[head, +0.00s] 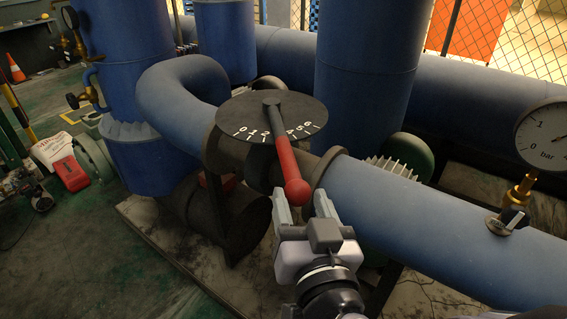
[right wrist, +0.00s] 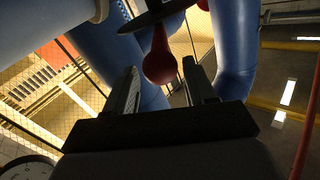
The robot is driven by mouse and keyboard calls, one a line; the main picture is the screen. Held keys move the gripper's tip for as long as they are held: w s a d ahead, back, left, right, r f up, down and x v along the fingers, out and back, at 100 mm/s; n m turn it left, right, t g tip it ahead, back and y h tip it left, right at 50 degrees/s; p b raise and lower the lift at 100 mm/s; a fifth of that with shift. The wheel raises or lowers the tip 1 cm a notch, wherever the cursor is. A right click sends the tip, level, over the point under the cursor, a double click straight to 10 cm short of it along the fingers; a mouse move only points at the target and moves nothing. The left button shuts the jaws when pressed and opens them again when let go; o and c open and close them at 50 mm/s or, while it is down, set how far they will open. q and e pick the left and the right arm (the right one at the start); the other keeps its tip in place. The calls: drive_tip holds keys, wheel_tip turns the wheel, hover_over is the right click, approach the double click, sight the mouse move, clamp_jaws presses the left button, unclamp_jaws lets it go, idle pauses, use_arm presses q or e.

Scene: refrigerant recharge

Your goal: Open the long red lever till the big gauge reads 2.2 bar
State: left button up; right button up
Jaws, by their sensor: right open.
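The long lever (head: 284,149) runs from the hub of a black dial plate (head: 240,110) toward me and ends in a red knob (head: 297,192). It lies over the middle of the white number scale and hides part of it. My right gripper (head: 302,198) is open, its fingertips at the knob, one to each side. In the right wrist view the red knob (right wrist: 160,68) shows between and just beyond the fingertips; I cannot tell whether they touch it. The big gauge (head: 545,135) is cut off at the right edge; its reading is unclear. My left gripper is out of view.
A thick blue pipe (head: 430,215) with the valve runs below the lever to the right. Blue tanks (head: 370,70) stand behind. A red case (head: 71,173) lies on the floor at left.

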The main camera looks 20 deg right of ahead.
sight(295, 175)
drive_tip(key=w, duration=0.1)
drive_tip(key=w+p, duration=0.1)
drive_tip(key=w, duration=0.3)
drive_tip(key=shift+w+d+r, duration=0.1)
drive_tip(key=shift+w+d, duration=0.1)
drive_tip(key=shift+d, duration=0.15)
drive_tip(key=shift+w+d, duration=0.1)
drive_tip(key=shift+w, duration=0.55)
clamp_jaws()
drive_tip(key=shift+f, duration=0.2)
